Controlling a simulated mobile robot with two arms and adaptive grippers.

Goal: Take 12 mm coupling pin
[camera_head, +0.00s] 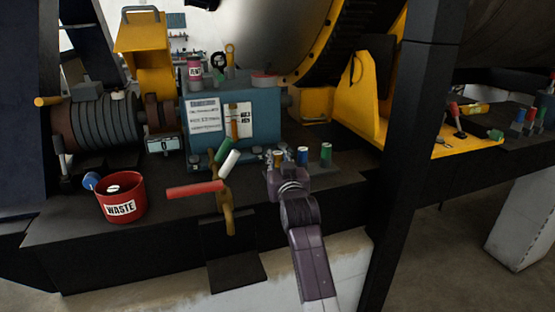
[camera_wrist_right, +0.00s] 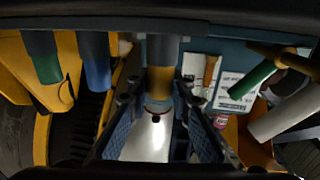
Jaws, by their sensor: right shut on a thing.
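An orange-banded pin (camera_head: 279,158) stands at the left of a short row on the dark bench, with a blue-topped pin (camera_head: 303,156) and a green-topped pin (camera_head: 326,151) to its right. My right gripper (camera_head: 275,163) reaches up to the orange-banded one from the front. In the right wrist view its fingers (camera_wrist_right: 158,105) are shut around this pin, whose orange band (camera_wrist_right: 161,52) shows between them. The green (camera_wrist_right: 42,58) and blue (camera_wrist_right: 95,62) pins are outside the fingers. I cannot read a size on any pin. My left gripper is not in view.
Green, white (camera_head: 229,163) and red (camera_head: 195,189) cylinders are close to the left of my right gripper, by a brass-coloured piece (camera_head: 227,205). A red waste bin (camera_head: 122,200) stands farther left. A teal labelled box (camera_head: 255,118) stands behind. A dark post (camera_head: 405,150) rises at right.

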